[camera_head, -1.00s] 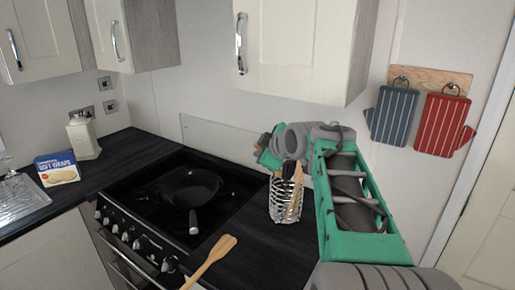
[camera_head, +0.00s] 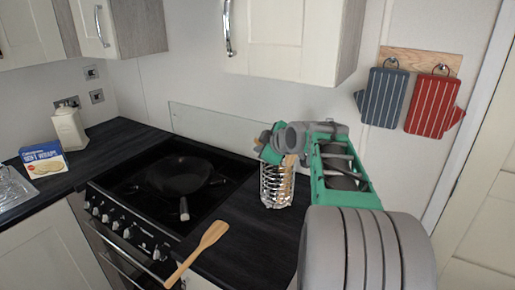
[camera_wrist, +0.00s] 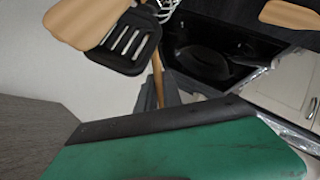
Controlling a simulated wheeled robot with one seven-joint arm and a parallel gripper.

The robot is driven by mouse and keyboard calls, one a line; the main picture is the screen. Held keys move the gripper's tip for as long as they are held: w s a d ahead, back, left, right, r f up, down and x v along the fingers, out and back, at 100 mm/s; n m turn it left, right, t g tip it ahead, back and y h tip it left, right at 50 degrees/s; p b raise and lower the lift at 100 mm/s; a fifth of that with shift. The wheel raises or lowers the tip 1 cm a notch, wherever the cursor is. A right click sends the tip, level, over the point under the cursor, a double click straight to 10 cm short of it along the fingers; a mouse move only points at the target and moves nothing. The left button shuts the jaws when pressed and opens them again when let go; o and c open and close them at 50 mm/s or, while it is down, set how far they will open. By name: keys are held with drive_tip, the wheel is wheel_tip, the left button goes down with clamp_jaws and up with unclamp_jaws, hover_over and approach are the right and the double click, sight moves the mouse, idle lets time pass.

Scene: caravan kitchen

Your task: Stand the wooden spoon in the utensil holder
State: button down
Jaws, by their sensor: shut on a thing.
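The utensil holder (camera_head: 277,187), a wire cylinder, stands on the dark counter right of the hob. My gripper (camera_head: 271,147) is at its top, partly hidden by my own wrist. In the wrist view my gripper (camera_wrist: 158,95) is shut around a thin wooden handle, which I take for the wooden spoon (camera_wrist: 157,74). I cannot trace that handle to its head, and its lower end is hidden. A broad wooden utensil head (camera_wrist: 85,20) and a black slotted turner (camera_wrist: 130,45) are close by in the wrist view.
A wooden spatula (camera_head: 211,236) lies at the counter's front edge. A black pan (camera_head: 178,176) sits on the hob, a glass splashback (camera_head: 215,128) behind. A wall cupboard (camera_head: 285,38) hangs above; oven mitts (camera_head: 433,105) hang at right.

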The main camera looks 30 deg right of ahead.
drive_tip(key=shift+w+d+f, duration=0.1)
drive_tip(key=shift+d+f, duration=0.1)
drive_tip(key=c, duration=1.4)
unclamp_jaws()
drive_tip(key=shift+c, duration=0.2)
drive_tip(key=shift+s+r+b, duration=0.15)
drive_tip(key=shift+s+b, duration=0.15)
drive_tip(key=b+v, duration=0.1)
drive_tip(key=v, duration=0.6)
